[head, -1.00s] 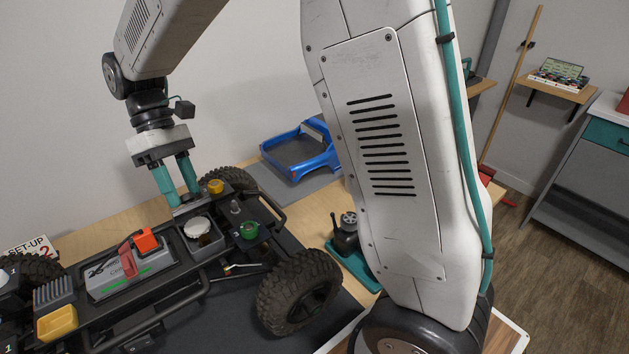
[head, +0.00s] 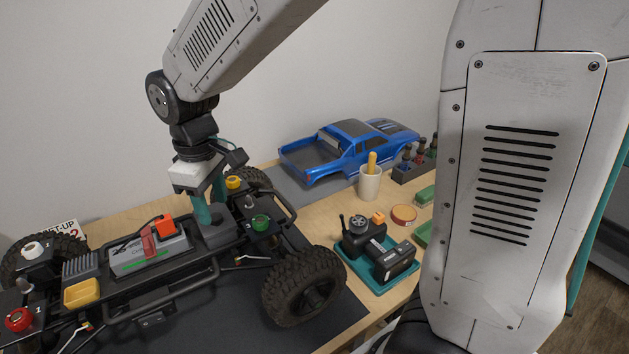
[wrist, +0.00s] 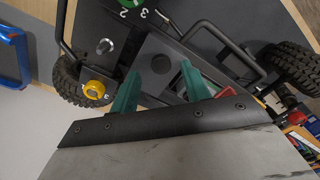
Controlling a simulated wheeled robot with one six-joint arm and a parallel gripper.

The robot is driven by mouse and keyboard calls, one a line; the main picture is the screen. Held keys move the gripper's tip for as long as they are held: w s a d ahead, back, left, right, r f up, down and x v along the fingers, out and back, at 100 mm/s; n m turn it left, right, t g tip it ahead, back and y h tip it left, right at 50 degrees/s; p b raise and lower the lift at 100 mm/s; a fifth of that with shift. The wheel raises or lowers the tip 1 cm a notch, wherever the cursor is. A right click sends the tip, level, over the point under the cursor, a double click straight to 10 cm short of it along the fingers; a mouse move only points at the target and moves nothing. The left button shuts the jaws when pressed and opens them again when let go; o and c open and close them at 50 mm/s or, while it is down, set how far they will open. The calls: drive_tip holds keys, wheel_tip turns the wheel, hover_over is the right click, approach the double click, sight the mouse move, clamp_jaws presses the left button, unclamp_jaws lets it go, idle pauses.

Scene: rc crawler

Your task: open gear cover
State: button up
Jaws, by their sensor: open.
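The crawler chassis (head: 200,283) stands on a dark mat. Its gear cover (head: 217,239) is a smooth grey piece beside the battery box; in the wrist view, a flat grey plate (wrist: 160,48) with a dark round mark lies there. No white gear shows under it now. My gripper (head: 207,214) is over the cover, tilted, fingers pointing down. In the wrist view its two teal fingers (wrist: 157,85) are apart with nothing between them, by the plate's near edge. I cannot tell whether they touch it. One finger partly hides the cover in the head view.
A green knob (head: 260,222) and a yellow knob (head: 233,183) stand close to the cover. The battery box (head: 150,250) with a red plug is at its left. Black frame bars run alongside. A blue truck body (head: 345,150) and a teal tray (head: 378,262) are to the right.

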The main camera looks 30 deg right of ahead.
sight(219, 216)
wheel_tip(219, 216, up, 6)
drive_tip(key=s+d+r+m, duration=0.1)
drive_tip(key=s+d+m, duration=0.2)
drive_tip(key=s+d, duration=0.3)
drive_tip(key=s+d+r+m+t, duration=0.1)
drive_tip(key=s+d+r+m, duration=0.1)
drive_tip(key=s+d, duration=0.5)
drive_tip(key=s+m, duration=0.1)
drive_tip(key=s, duration=0.2)
drive_tip(key=shift+r, duration=0.1)
